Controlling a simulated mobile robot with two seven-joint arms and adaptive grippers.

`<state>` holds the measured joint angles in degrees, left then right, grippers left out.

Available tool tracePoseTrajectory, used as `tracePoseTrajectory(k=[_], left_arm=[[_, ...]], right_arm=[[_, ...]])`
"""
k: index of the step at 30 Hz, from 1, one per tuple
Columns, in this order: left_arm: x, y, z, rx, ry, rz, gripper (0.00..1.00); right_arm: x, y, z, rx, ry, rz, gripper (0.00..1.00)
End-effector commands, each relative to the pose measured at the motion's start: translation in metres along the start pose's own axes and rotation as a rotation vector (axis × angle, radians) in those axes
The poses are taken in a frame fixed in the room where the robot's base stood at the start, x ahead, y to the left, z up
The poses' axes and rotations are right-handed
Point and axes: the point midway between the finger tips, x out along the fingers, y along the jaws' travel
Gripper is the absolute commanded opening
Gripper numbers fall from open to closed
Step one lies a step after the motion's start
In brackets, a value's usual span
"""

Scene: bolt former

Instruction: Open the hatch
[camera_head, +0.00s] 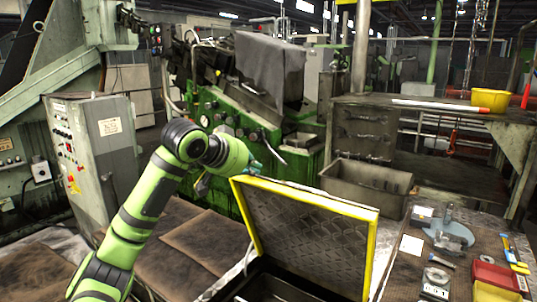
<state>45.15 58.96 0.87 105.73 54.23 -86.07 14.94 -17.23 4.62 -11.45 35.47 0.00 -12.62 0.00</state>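The hatch (310,235) is a dark diamond-plate lid with a yellow rim. It stands raised at a steep tilt at the lower middle, its underside or inner face toward me. Below it is a dark opening (275,283) with pale strips inside. My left gripper (255,166), on the green arm from the left, is just above the hatch's upper left corner. Its fingers are small and partly hidden by the wrist, so I cannot tell whether they touch the rim or how far apart they are. My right gripper is not in view.
A workbench (407,268) with tools and a red box (497,278) is at the lower right. A grey open bin (366,186) stands behind the hatch. A green machine (230,120) is behind my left arm. A grey control cabinet (95,150) stands at left.

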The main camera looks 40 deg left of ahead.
Motion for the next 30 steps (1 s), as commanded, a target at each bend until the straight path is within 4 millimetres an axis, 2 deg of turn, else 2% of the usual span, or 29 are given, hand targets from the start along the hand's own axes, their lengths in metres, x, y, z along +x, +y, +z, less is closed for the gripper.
tracePoseTrajectory(k=[5,15,21,30], left_arm=[[-0.010,-0.001,0.000,0.000,0.001,-0.001,0.00],[-0.079,-0.001,-0.001,0.002,0.002,-0.003,0.00],[-0.109,0.000,0.000,0.001,0.000,-0.002,0.00],[-0.120,0.000,0.000,0.000,-0.001,0.000,0.00]], right_arm=[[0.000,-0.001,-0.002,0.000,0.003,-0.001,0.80],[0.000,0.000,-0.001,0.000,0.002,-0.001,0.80],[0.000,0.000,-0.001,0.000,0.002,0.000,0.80],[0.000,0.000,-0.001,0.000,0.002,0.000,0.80]])
